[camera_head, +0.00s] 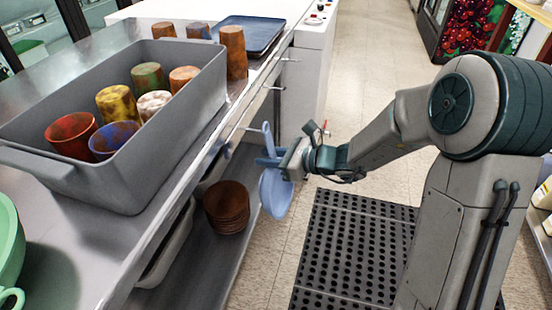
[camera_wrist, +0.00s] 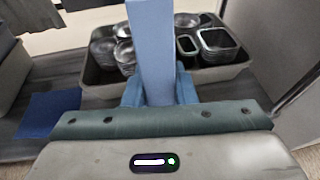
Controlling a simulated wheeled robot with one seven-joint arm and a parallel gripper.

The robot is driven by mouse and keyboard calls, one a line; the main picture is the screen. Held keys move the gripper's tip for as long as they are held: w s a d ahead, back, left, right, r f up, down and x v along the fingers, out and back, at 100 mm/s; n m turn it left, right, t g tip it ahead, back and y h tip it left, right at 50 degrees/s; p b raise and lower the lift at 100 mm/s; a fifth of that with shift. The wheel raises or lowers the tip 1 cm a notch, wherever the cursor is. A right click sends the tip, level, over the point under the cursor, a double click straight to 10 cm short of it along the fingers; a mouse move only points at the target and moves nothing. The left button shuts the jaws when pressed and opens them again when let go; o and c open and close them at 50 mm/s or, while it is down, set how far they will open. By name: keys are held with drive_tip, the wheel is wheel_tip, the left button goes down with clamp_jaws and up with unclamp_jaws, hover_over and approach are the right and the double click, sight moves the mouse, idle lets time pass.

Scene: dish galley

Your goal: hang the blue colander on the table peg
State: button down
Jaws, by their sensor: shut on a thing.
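The blue colander (camera_head: 275,194) hangs in the air just off the table's aisle side, with its bowl below and its handle (camera_head: 267,138) pointing up. My gripper (camera_head: 279,161) is shut on the handle. In the wrist view the handle (camera_wrist: 151,45) rises as a broad blue bar between my fingers (camera_wrist: 160,90). Several thin metal pegs stick out from the table edge: a near one (camera_head: 250,130), a middle one (camera_head: 274,88) and a far one (camera_head: 289,60). The handle top is close to the near peg. I cannot tell whether they touch.
A grey tub (camera_head: 100,175) with several coloured cups stands on the steel table (camera_head: 75,265). A stack of brown bowls (camera_head: 227,207) sits on the lower shelf. The wrist view shows a dark bin (camera_wrist: 100,91) of metal bowls. A black mat (camera_head: 350,250) lies on the floor.

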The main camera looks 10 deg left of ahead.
drive_tip(key=shift+a, duration=0.8)
drive_tip(key=shift+a+f+b, duration=0.45)
drive_tip(key=shift+a+b, duration=0.2)
drive_tip(key=shift+a, duration=0.05)
drive_tip(key=shift+w, duration=0.1)
drive_tip(key=shift+f, duration=0.1)
drive_tip(key=c, duration=1.1)
unclamp_jaws()
drive_tip(key=shift+d, duration=0.1)
